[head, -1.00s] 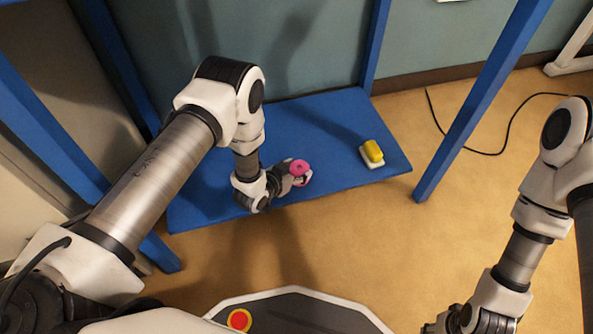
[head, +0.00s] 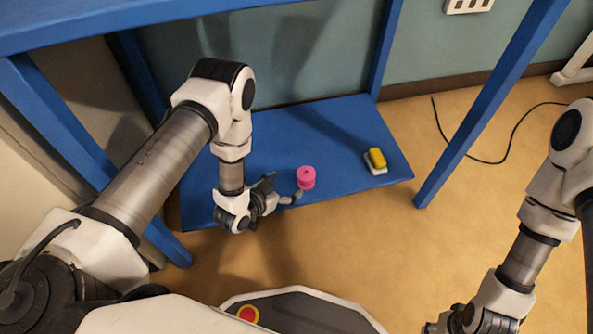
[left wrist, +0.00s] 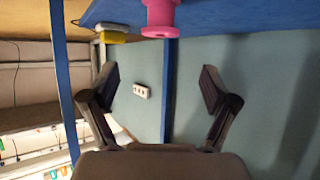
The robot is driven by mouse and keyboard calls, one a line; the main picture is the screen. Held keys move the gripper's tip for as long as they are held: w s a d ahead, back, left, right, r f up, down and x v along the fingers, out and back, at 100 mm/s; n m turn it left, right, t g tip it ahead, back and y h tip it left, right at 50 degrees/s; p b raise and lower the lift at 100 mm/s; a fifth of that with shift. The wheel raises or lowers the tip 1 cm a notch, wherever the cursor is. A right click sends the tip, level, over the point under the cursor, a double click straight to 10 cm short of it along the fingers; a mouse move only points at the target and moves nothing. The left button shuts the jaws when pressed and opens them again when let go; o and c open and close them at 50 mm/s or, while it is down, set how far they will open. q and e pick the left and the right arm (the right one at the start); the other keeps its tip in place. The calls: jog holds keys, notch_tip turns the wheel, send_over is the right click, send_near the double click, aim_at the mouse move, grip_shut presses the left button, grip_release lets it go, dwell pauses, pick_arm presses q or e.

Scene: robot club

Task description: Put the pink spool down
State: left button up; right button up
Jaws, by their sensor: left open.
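The pink spool (head: 306,178) stands upright on the blue shelf (head: 330,125). My left gripper (head: 292,197) is open, just to the left of the spool and nearer to me. In the left wrist view, the open jaws (left wrist: 158,84) have nothing between them, and the spool (left wrist: 160,18) shows at the top edge, apart from the fingers. My right gripper is mostly cut off at the bottom edge of the head view, so its fingers cannot be made out.
A yellow and white block-like object (head: 376,160) lies on the shelf to the right of the spool. Blue posts (head: 490,105) frame the shelf. A black cable (head: 470,158) lies on the floor. The shelf behind the spool is clear.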

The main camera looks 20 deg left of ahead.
pick_arm(q)
jog(key=s+a+r+n+g+y, duration=0.1)
jog(key=s+g, duration=0.4)
jog(key=s, duration=0.8)
jog(key=s+a+r+n+g+y, duration=0.1)
jog(key=s+a+n+g+y, duration=0.2)
jog(key=s, duration=0.9)
jog(key=a+g, duration=0.1)
jog(key=g, duration=0.2)
jog(key=shift+s+r, duration=0.3)
jog(key=shift+s, duration=0.1)
